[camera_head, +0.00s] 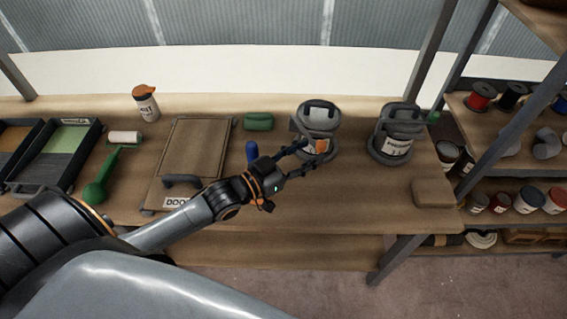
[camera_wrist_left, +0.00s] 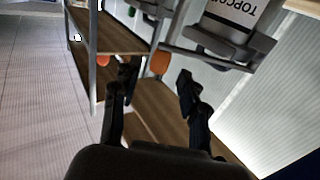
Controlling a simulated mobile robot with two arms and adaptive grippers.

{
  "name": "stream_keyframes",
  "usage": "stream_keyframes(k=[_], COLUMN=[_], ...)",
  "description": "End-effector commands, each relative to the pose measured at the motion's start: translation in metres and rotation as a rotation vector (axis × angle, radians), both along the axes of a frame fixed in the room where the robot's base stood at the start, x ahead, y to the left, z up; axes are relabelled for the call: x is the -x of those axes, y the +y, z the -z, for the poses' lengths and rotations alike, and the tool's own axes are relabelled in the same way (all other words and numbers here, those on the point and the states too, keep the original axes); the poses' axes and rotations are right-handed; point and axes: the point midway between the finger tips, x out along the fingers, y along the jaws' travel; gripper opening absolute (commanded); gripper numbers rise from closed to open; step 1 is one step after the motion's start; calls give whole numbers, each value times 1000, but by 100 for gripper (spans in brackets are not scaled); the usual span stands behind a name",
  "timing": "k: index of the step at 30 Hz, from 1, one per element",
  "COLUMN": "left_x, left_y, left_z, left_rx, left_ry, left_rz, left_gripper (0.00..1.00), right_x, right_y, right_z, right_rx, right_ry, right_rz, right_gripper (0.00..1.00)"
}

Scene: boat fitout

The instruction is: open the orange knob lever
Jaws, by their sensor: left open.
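The orange knob lever (camera_head: 321,146) is on the front of a grey lidded container (camera_head: 318,116) on the workbench. In the left wrist view the orange knob (camera_wrist_left: 160,62) appears between and just beyond my fingertips, beside a container lettered "TOPCO" (camera_wrist_left: 232,22). My left gripper (camera_head: 306,156) is open, with its fingers spread toward the knob and nothing held. It also shows from behind in the left wrist view (camera_wrist_left: 153,82). I cannot tell whether a finger touches the knob. The fingers partly cover the container's front. My right gripper is not in view.
A similar grey container (camera_head: 396,135) stands to the right on the bench (camera_head: 350,190). Left of my gripper are a blue object (camera_head: 252,151), a green block (camera_head: 258,121) and a wooden panel (camera_head: 196,145). A shelf (camera_head: 510,185) with cans stands at right.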

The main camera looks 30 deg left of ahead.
Motion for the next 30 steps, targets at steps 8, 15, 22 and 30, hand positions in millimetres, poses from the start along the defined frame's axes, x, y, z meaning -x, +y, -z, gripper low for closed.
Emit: stream_keyframes(k=[8,15,22,30], left_x=[52,78,84,83], left_y=[25,37,40,38], left_z=[2,1,0,2], left_rx=[0,0,1,-13], left_ry=[5,2,0,-6], left_rz=[0,0,0,-1], left_gripper=[44,44,44,25], right_x=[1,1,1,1], right_y=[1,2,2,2], right_z=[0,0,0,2], right_rx=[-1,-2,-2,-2], right_ry=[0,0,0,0], right_rz=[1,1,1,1], right_gripper=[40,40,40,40])
